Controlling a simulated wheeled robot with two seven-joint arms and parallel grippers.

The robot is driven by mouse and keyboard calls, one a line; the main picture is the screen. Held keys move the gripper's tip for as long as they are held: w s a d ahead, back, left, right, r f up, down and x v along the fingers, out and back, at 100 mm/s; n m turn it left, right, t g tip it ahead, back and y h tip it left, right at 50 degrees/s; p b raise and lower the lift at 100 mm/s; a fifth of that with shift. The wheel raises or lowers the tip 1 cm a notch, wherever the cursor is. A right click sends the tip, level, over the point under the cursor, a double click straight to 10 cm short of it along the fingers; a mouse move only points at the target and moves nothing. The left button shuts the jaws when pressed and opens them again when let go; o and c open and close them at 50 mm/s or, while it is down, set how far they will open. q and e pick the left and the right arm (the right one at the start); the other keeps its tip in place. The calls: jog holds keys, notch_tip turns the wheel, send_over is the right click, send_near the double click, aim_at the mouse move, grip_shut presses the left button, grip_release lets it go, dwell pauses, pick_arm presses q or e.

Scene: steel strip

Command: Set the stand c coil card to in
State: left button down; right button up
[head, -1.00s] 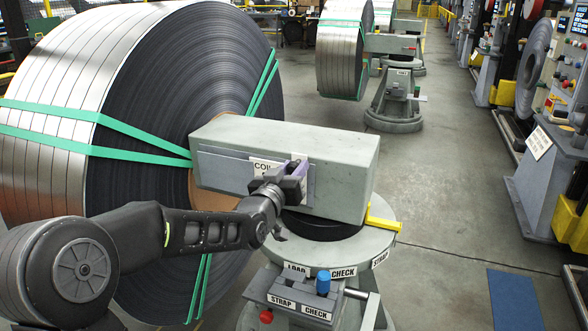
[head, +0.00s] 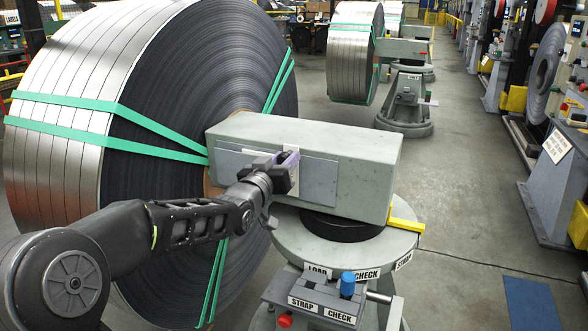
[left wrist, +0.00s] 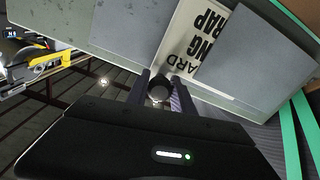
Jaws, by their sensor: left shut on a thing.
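The near stand (head: 345,245) is a grey pedestal with a block-shaped arm (head: 300,130) beside the coil. The start of the lettering is covered by another grey plate (head: 235,163), which also shows in the left wrist view (left wrist: 250,65). My left gripper (head: 287,172) is shut on a dark round knob (left wrist: 159,88) at the card. My right gripper is in neither view.
A big banded steel coil (head: 190,110) fills the left. A "STRAP CHECK" box (head: 318,297) with a blue knob (head: 347,284) and red knob is below the arm. More coils and stands are behind.

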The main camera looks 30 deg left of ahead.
pick_arm(q)
jog(key=shift+d, duration=0.1)
jog(key=c, duration=1.1)
grip_release()
jog(key=shift+s, duration=0.1)
jog(key=s, duration=0.7)
jog(key=shift+s+d, duration=0.2)
jog(key=shift+s, duration=0.1)
